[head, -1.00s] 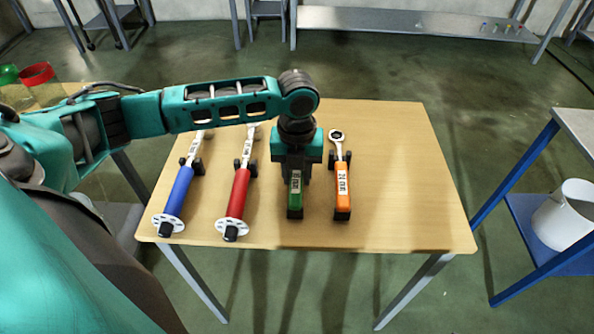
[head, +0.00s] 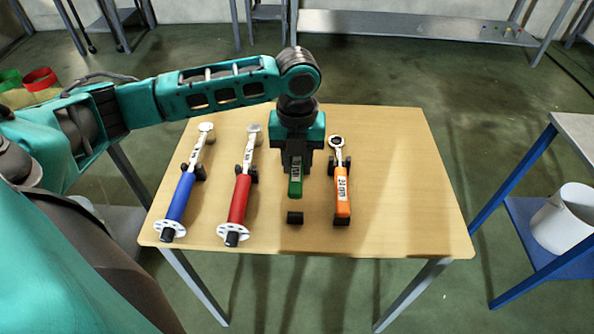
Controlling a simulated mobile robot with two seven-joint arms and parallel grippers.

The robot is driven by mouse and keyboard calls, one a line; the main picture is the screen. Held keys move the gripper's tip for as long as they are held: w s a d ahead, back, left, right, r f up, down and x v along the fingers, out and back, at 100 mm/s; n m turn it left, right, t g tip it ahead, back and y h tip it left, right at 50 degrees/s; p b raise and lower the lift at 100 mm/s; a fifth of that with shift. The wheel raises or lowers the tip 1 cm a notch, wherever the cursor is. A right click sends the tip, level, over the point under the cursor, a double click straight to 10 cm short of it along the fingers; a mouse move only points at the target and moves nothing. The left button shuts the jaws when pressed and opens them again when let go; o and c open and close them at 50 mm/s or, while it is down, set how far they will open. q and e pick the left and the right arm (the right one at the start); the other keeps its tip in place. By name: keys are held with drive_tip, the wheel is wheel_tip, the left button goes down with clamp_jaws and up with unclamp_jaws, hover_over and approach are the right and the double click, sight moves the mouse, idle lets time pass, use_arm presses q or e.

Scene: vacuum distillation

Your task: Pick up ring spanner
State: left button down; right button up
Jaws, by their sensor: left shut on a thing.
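A green-handled spanner (head: 295,186), with a white label on its grip, is in my left gripper (head: 296,168). The gripper is shut on it from above, and the spanner hangs over the table, clear of its small black rest (head: 295,218). The gripper hides the spanner's head. An orange-handled ring spanner (head: 341,190) lies just to the right on black rests, its ring end towards the back. My right gripper does not show.
A red-handled tool (head: 239,198) and a blue-handled tool (head: 178,200) lie left on the wooden table (head: 400,180). The table's right side is clear. A blue-framed stand with a white bucket (head: 563,217) is at right.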

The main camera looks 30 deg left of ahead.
use_arm(q)
wheel_tip(320, 180, up, 15)
drive_tip(key=p, duration=0.2)
drive_tip(key=shift+f, duration=0.1)
drive_tip(key=c, duration=1.3)
unclamp_jaws()
clamp_jaws()
